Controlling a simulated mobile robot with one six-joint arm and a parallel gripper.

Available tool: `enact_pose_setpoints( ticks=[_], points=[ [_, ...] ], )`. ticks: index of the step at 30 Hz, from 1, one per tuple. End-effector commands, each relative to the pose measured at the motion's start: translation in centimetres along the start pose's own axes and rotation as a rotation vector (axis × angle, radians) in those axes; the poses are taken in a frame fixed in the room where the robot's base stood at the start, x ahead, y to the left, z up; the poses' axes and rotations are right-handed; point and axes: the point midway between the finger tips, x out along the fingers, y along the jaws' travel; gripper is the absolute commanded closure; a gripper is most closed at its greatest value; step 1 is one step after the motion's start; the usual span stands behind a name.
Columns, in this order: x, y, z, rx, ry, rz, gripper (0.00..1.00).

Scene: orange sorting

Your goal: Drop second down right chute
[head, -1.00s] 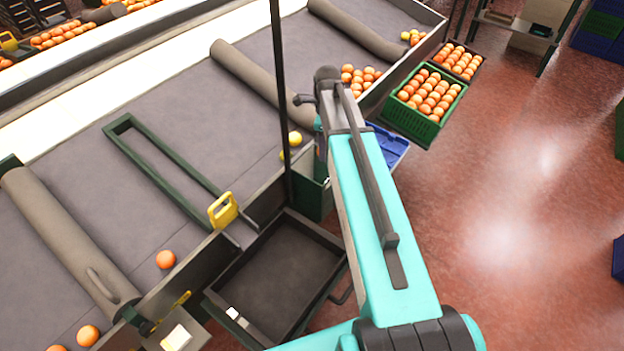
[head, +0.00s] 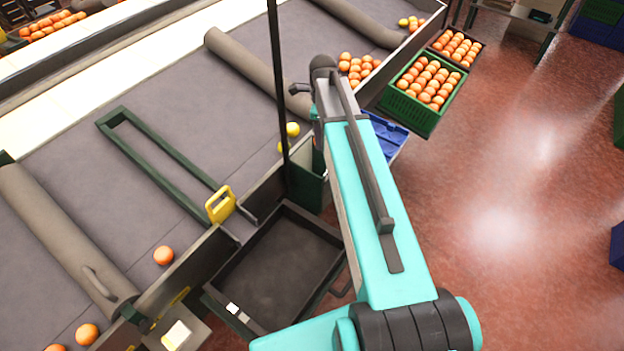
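My gripper is not visible; my turquoise arm covers the area around its far end. Two yellow fruits (head: 292,129) lie at the sorting table's near edge, one partly hidden behind a dark post. A single orange (head: 163,256) lies on the grey table (head: 110,180) at lower left, with others at the bottom-left corner. A yellow gate piece (head: 220,205) stands at the table's edge beside a green frame (head: 150,150). I cannot tell which opening is the right chute, or whether any fruit is held.
A dark empty tray (head: 275,265) sits below the table edge, beside a green bin (head: 308,188). A blue crate (head: 388,136) is partly behind my arm. A green crate (head: 397,106) of oranges stands further back. Padded rollers (head: 240,65) cross the table. The red floor at right is open.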

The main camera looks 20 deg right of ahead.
Motion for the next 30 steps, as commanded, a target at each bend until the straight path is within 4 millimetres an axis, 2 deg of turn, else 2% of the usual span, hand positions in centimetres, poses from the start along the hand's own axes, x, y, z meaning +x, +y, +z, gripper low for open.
enact_pose_setpoints(
  ticks=[3,12,18,28,29,30],
  points=[
    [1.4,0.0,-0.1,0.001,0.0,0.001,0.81],
    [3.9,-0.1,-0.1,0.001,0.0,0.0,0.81],
    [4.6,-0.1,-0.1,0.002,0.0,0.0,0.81],
    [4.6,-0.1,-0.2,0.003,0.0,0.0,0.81],
    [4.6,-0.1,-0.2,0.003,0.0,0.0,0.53],
    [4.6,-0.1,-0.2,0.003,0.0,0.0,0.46]
  ],
)
